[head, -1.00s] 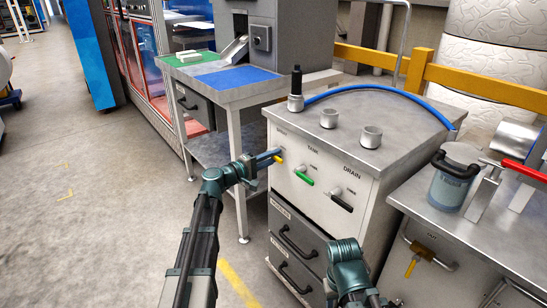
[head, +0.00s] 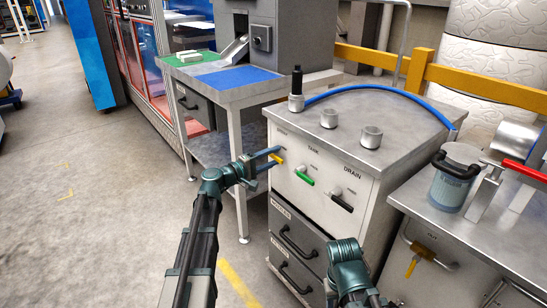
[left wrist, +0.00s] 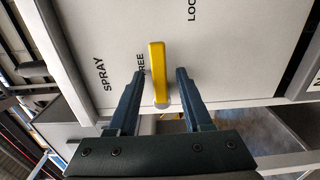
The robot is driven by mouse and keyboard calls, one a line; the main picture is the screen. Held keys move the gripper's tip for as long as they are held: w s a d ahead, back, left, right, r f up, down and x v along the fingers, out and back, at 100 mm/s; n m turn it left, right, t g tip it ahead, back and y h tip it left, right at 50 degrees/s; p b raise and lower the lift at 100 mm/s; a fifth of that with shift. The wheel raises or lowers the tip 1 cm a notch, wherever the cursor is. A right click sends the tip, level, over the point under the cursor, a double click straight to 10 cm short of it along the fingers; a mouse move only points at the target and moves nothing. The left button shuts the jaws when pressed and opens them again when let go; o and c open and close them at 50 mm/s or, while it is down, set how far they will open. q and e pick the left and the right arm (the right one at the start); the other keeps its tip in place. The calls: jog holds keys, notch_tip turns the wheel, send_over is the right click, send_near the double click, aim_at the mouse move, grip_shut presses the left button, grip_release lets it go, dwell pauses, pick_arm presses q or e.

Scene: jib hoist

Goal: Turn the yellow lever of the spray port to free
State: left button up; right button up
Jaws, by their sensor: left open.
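The yellow lever (head: 278,158) of the spray port sits at the left of the white cabinet's front panel. In the left wrist view the lever (left wrist: 157,70) points up the picture, close beside the partly hidden word FREE; the start of another label, LOC, shows farther up and right. My left gripper (head: 272,158) is open at the lever. In the left wrist view its fingertips (left wrist: 160,72) stand on both sides of the lever, with a visible gap on each side. Of my right arm, only links show at the bottom; its gripper is not in view.
A green lever (head: 304,178) and a black lever (head: 341,203) sit to the right on the same panel. Drawers with dark handles (head: 298,243) are below. A bench with a blue mat (head: 237,78) stands behind. Floor (head: 90,220) at left is clear.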

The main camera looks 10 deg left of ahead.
pick_arm(q)
jog(key=v, duration=1.3)
jog(key=shift+s+a, duration=0.15)
jog(key=s+d+f+m+g+y, duration=0.1)
jog(key=s+d+f+m+g, duration=0.35)
jog(key=d+f, duration=0.4)
jog(key=s+d+f+m+g, duration=0.3)
jog(key=s+d+f+g, duration=0.15)
jog(key=d, duration=0.65)
jog(key=s+d+f+m+g+y, duration=0.25)
jog(key=s+f+y, duration=0.2)
jog(key=s, duration=0.25)
jog(key=s+d+f+m+g+y, duration=0.1)
jog(key=s+f+m+g+y, duration=0.25)
jog(key=s+y, duration=0.3)
notch_tip(320, 180, up, 35)
jog(key=s+p, duration=0.1)
jog(key=p, duration=3.4)
jog(key=shift+a+f+m+t+p, duration=0.15)
jog(key=shift+m+t+p, duration=0.15)
jog(key=shift+m, duration=0.15)
